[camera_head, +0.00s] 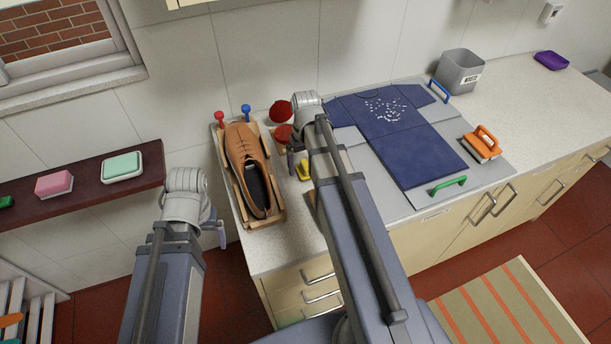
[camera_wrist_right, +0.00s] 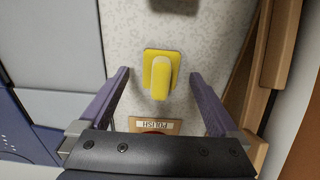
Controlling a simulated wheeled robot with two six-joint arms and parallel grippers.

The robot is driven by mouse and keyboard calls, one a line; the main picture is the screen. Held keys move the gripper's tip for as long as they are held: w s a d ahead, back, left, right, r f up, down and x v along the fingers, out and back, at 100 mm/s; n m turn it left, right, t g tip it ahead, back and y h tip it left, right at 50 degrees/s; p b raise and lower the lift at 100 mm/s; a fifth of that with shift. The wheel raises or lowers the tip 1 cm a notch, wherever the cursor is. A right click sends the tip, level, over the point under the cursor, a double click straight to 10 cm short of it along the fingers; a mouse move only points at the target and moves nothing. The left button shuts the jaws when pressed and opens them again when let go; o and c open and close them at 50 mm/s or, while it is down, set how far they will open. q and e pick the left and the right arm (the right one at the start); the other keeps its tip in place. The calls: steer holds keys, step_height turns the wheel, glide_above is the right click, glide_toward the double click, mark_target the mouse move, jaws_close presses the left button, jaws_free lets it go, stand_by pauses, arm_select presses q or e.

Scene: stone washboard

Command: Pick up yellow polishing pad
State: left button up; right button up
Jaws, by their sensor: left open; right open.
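The yellow polishing pad (camera_wrist_right: 161,75) lies on the speckled counter in the right wrist view, with a raised yellow grip along its middle. In the head view the pad (camera_head: 304,170) is partly hidden beside my right arm. My right gripper (camera_wrist_right: 163,80) is open and empty, with its two purple fingers on either side of the pad's near end. I cannot tell its exact height above the pad. My left gripper (camera_head: 219,232) is in front of the counter, well apart from the pad.
A brown shoe (camera_head: 245,165) in a wooden holder (camera_head: 270,217) stands left of the pad. A blue shirt (camera_head: 400,130) lies on a grey board (camera_head: 380,185) to the right. A wooden "POLISH" label (camera_wrist_right: 155,126) lies close to the pad. An orange-handled brush (camera_head: 483,145) is further right.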

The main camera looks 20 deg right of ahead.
steer(key=shift+f, duration=0.6)
arm_select(q)
steer(key=shift+f, duration=0.55)
arm_select(e)
steer(key=shift+r, duration=0.1)
steer(key=c, duration=1.4)
steer(key=shift+c, duration=0.2)
